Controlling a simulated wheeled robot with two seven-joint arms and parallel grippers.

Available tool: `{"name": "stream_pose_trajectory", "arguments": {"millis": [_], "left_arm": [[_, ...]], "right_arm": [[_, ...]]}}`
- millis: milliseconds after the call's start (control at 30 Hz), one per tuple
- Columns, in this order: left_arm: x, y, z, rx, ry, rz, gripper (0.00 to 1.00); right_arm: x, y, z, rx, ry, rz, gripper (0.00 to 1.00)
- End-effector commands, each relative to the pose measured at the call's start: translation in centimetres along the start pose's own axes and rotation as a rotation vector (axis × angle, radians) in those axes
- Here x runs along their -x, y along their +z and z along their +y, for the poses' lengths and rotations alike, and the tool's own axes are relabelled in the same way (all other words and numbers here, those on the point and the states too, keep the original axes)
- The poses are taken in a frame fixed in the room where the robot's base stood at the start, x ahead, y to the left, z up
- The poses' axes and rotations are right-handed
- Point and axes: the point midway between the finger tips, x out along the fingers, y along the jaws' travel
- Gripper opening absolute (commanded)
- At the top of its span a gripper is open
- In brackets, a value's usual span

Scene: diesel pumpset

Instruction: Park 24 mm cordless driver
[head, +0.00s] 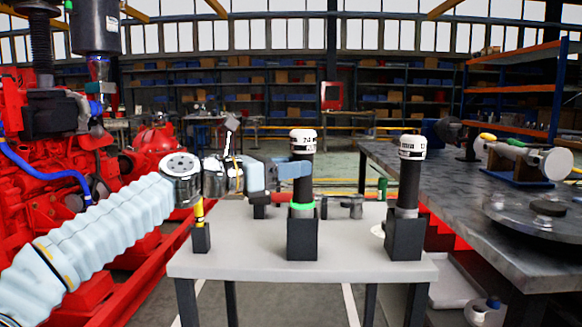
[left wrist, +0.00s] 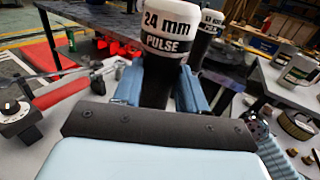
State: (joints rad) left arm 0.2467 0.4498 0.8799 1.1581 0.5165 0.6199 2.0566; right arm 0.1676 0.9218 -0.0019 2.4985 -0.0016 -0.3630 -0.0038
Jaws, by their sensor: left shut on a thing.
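The 24 mm cordless driver (head: 302,182) is a black upright cylinder with a white cap marked 24 and a green ring low down. In the left wrist view its cap (left wrist: 166,38) reads "24 mm PULSE". My left gripper (head: 292,169) comes in from the left and is shut on the driver's body below the cap; its blue fingers flank the body in the left wrist view. The driver's lower end is at the mouth of a black square holder (head: 302,240) on the pale table; how deep it sits is hidden. My right gripper is not in view.
A second white-capped driver (head: 409,180) stands in a black holder (head: 404,239) to the right. A small yellow-topped tool (head: 199,212) stands in a holder at left. A red engine (head: 40,170) is left, a grey workbench (head: 460,200) right. The pale table's front (head: 250,266) is clear.

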Motion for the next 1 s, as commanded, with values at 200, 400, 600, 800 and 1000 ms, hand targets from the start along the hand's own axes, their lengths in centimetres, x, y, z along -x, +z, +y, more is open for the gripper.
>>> {"name": "stream_pose_trajectory", "arguments": {"millis": [200, 400, 600, 800, 1000], "left_arm": [[0.0, -0.3, 0.0, -0.001, 0.001, -0.003, 0.0], [0.0, -0.4, 0.0, -0.001, 0.001, -0.002, 0.58], [0.0, -0.5, 0.0, -0.001, 0.001, -0.001, 0.71], [0.0, -0.7, 0.1, 0.0, 0.0, 0.002, 0.71], [2.9, -0.9, 0.2, -0.002, 0.007, 0.002, 0.71]], "right_arm": [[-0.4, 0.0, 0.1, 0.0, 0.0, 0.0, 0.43], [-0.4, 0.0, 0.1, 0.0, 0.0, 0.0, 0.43], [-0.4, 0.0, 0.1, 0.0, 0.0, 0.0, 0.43], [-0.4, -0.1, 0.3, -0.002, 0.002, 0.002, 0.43], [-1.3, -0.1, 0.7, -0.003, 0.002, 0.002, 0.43]]}}
